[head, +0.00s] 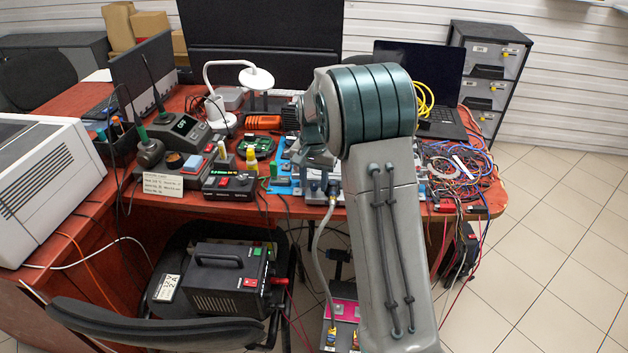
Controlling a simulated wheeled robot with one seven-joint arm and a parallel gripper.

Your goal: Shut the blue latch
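I cannot make out the blue latch in the head view. My arm fills the middle of the picture and covers part of the bench and the floor behind it. My gripper does not show; the arm's big elbow joint and links are all I see of it. A grey hose (319,262) hangs from the bench edge, near the arm, down to a low unit with a pink panel (345,311).
The red workbench (215,207) is crowded with instruments, a white lamp (257,79) and a blue mat (283,187). A tangle of wires (455,172) lies at its right end. A black chair (160,325) and a power supply (230,279) stand in front. The tiled floor at right is clear.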

